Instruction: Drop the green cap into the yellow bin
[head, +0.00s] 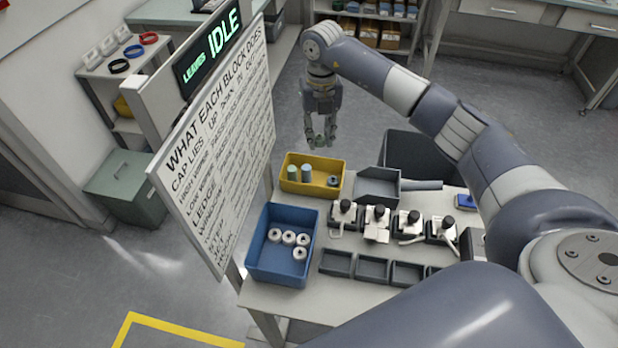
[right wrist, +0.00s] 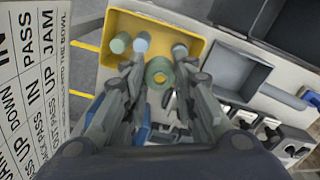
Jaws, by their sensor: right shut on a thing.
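My right gripper (head: 320,138) points down, raised behind the yellow bin (head: 311,190) in the head view. It is shut on the green cap (right wrist: 158,72), a round ring-like piece that shows between the fingertips in the right wrist view. There the cap overlaps the yellow bin (right wrist: 118,24), apart from its floor as far as I can tell. The bin holds a green cylinder (head: 292,173), a blue cylinder (head: 306,173) and a small blue-grey round part (head: 333,181). My left gripper is not in view.
A blue bin (head: 282,272) with several white rings stands nearer on the table. A grey tray (head: 377,187) adjoins the yellow bin at right. Several black-knobbed fixtures (head: 376,224) line the table. A tall sign board (head: 222,150) stands close at left.

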